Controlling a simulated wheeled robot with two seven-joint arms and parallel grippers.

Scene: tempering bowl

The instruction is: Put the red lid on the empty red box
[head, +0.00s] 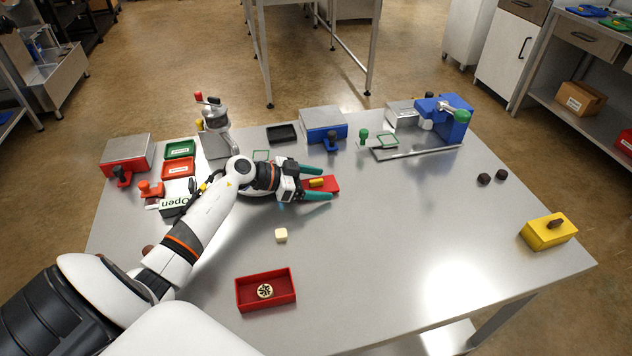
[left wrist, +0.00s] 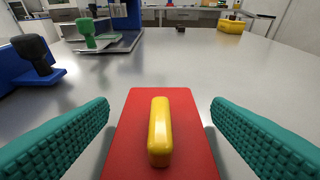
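The red lid (head: 333,183) is a flat red plate with a yellow bar handle (left wrist: 160,130), lying on the table near its middle. In the left wrist view the lid (left wrist: 125,150) fills the lower middle. My left gripper (head: 317,183) is open, with one teal finger on each side of the lid and handle. In the left wrist view gaps show between the fingers and the handle. An open red box (head: 240,293) stands at the table's front left; a round cream piece with a dark pattern (head: 265,291) lies inside it. My right gripper is out of view.
Smaller red (head: 178,168) and green (head: 180,149) labelled trays are at the back left. A blue machine (head: 452,122) is at the back; a yellow box (head: 548,232) is at the right.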

